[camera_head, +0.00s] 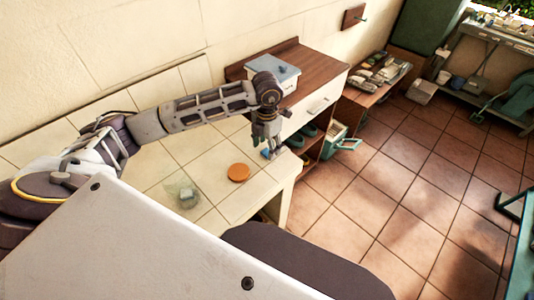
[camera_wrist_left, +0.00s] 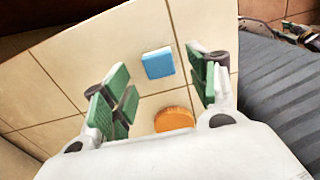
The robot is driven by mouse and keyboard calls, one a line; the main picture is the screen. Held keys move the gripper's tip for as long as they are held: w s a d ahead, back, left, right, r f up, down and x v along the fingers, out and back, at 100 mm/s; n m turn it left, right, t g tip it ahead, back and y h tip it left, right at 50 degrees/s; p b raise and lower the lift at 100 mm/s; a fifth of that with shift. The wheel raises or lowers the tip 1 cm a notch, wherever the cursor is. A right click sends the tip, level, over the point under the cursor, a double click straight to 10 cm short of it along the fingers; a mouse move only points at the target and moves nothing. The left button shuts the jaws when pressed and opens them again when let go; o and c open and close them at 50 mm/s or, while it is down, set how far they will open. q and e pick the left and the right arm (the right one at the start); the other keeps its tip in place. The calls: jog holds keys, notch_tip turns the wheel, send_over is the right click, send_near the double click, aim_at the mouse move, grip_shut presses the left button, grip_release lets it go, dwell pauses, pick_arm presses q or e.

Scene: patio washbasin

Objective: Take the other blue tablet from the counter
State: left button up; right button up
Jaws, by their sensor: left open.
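A small blue tablet (camera_wrist_left: 158,62) lies flat on the tiled counter (camera_wrist_left: 60,108) in the left wrist view, ahead of and between the fingers. In the head view the blue tablet (camera_head: 266,154) shows partly, beside my gripper near the counter's far right end. My left gripper (camera_head: 268,140) hangs above the counter close to it, pointing down. In the left wrist view its green-padded fingers (camera_wrist_left: 163,92) are spread apart with nothing between them. My right gripper is in neither view.
An orange disc (camera_head: 238,172) lies on the counter near the tablet. A clear container (camera_head: 187,198) with something pale inside stands to its left. A wooden cabinet (camera_head: 325,72) with a blue-lidded white box (camera_head: 273,74) adjoins the counter. Tiled floor (camera_head: 400,190) is open to the right.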

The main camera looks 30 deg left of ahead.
aim_at(267, 154)
pick_arm(q)
notch_tip(267, 154, down, 2)
jog(key=shift+f, duration=0.4)
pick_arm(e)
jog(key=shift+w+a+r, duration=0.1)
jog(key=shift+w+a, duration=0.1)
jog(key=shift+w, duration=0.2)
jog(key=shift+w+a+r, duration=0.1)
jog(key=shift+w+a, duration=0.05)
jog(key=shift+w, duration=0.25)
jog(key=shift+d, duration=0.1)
pick_arm(q)
jog(key=c, duration=1)
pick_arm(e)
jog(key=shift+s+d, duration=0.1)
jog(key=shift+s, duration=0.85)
